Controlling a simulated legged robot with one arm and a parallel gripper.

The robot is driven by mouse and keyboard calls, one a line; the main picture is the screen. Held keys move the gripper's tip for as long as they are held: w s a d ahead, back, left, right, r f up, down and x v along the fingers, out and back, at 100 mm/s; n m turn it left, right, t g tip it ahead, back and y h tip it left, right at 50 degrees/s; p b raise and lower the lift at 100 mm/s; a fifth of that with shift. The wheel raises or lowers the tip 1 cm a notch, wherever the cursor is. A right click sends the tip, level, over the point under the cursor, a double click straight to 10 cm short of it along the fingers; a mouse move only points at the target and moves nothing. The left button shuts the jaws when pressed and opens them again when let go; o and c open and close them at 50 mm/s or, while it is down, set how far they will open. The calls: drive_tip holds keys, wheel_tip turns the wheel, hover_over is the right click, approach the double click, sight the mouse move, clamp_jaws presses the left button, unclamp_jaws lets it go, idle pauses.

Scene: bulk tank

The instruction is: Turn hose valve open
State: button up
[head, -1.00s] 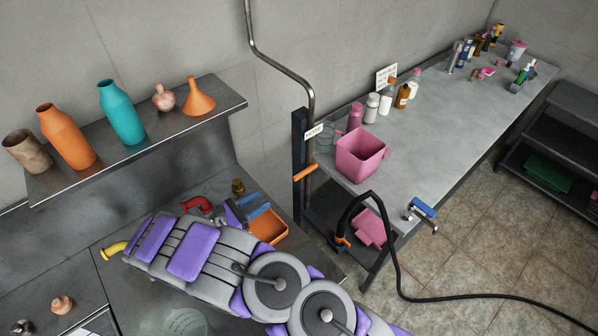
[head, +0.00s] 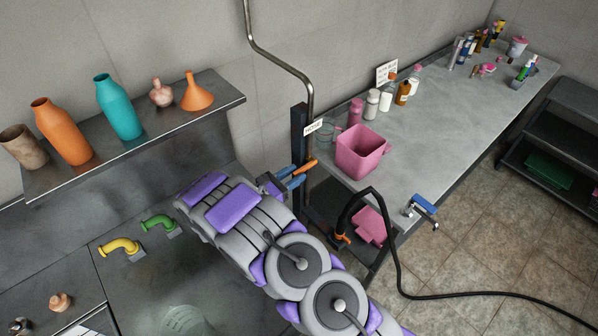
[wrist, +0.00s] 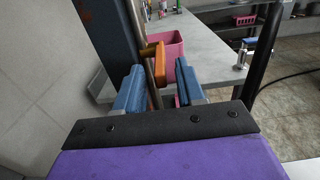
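The hose valve's orange handle (head: 307,167) sits on the metal pipe beside the dark post, at the near left end of the long table. It also shows in the wrist view (wrist: 154,66). My gripper (head: 292,178) is at the valve, with its blue fingers pointing at the handle. In the wrist view my gripper (wrist: 159,85) is open, with the handle in the gap between the two fingertips, nearer the left one. I see no clear contact. The black hose (head: 397,255) loops beside the table and runs along the floor.
A pink bucket (head: 361,158) stands on the grey table (head: 440,130) just behind the valve. The dark post (head: 298,140) rises close by. A shelf (head: 150,120) with bottles and an orange funnel (head: 197,91) is at left.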

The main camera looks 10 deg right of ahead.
sight(305, 168)
drive_tip(key=shift+x, duration=1.4)
drive_tip(key=shift+r, duration=0.1)
clamp_jaws()
